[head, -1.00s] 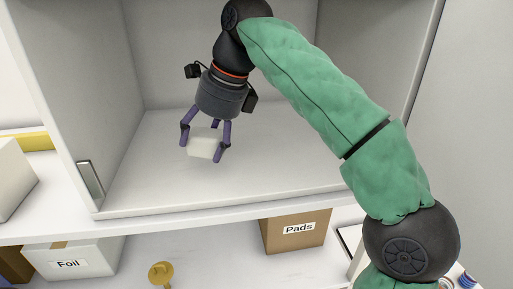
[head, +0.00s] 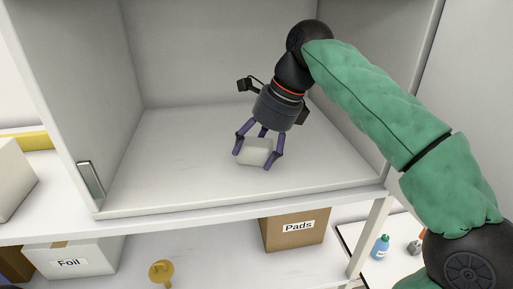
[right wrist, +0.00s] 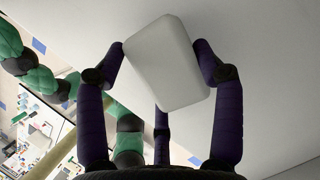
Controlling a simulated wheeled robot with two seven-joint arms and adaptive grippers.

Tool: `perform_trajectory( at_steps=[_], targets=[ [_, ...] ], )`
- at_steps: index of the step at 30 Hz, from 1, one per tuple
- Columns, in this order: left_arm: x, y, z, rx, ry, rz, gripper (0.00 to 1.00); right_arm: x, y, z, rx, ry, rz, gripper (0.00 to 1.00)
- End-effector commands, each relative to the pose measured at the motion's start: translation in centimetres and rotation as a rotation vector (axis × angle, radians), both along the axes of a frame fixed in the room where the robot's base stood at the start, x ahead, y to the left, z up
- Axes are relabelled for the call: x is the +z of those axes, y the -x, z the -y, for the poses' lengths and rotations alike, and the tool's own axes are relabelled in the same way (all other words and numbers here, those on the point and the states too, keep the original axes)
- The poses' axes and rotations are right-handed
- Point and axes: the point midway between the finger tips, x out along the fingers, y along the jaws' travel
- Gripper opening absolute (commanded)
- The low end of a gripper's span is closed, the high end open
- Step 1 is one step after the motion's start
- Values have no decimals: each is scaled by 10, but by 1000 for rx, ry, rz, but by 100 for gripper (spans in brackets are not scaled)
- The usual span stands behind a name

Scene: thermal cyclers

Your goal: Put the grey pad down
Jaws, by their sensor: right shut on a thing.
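The grey pad (head: 256,152) is a small pale block with rounded edges. My right gripper (head: 259,158) has its purple fingers shut on it, inside the open white cabinet (head: 180,140). In the right wrist view the pad (right wrist: 166,62) sits tilted between the fingertips (right wrist: 165,68), against a plain pale surface. I cannot tell whether the pad touches the cabinet floor. My left gripper is not in view.
The cabinet floor around the pad is bare, with walls at both sides and the back. Below its front edge are a brown box marked Pads (head: 297,233) and a white box marked Foil (head: 75,258).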

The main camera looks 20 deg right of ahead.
Motion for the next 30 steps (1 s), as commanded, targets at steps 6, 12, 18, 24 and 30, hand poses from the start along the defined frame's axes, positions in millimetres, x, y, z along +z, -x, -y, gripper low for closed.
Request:
perform_trajectory(
  at_steps=[6,12,18,24,30],
  targets=[
    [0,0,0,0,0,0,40,0,0,0,0,0,1,42],
    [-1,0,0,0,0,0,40,-3,0,0,-1,0,2,76],
    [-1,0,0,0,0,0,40,-3,0,0,0,0,1,91],
    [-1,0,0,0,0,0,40,-2,0,0,0,0,1,91],
    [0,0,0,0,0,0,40,8,1,3,-1,-1,4,91]
  ],
)
